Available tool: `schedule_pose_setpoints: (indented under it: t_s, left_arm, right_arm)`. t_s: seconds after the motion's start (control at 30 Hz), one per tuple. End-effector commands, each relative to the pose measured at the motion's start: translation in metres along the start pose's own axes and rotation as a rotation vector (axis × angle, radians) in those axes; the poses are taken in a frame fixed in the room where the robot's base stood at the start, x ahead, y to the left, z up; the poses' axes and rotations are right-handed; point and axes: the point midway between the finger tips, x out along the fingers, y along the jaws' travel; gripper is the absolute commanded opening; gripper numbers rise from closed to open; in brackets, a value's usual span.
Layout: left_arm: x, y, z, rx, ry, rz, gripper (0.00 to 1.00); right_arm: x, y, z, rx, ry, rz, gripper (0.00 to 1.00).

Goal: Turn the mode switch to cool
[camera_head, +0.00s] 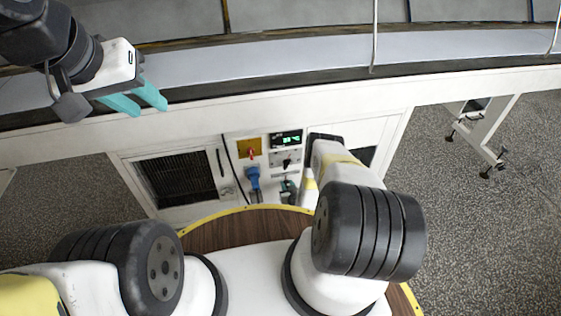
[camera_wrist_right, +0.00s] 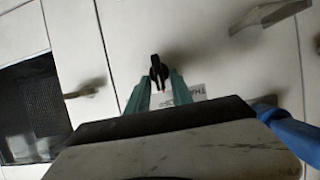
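A black knob (camera_wrist_right: 158,72), likely the mode switch, sits on a pale panel in the right wrist view. A label with partly readable letters (camera_wrist_right: 185,95) lies beside it, partly covered by a finger. My right gripper (camera_wrist_right: 159,88) is open, its two teal fingers apart and pointing at the knob, which shows between and just beyond the tips. I cannot tell whether they touch it. In the head view my right gripper (camera_head: 289,187) is small and dark at the control panel, mostly behind my arm. My left gripper (camera_head: 135,100) is open and empty above the conveyor edge.
The panel carries a green-lit display (camera_head: 287,139), a red switch on a yellow plate (camera_head: 250,147) and a blue plug (camera_head: 252,178); blue also shows in the wrist view (camera_wrist_right: 297,135). A dark vent grille (camera_head: 178,180) is to the left. The conveyor (camera_head: 270,62) runs above.

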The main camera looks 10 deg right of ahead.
Motion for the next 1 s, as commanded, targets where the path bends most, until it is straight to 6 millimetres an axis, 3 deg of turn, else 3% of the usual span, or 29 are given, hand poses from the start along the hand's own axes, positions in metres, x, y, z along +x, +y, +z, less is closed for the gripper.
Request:
schedule_pose_setpoints:
  t_s: [0.47,1.0]
  left_arm:
    - [0.0,0.0,0.0,0.0,0.0,0.0,0.36]
    - [0.0,0.0,0.0,0.0,0.0,0.0,0.36]
  right_arm:
    - [0.0,0.003,0.0,0.072,0.0,-0.028,0.0]
    - [0.0,0.011,0.004,0.467,0.0,-0.191,0.0]
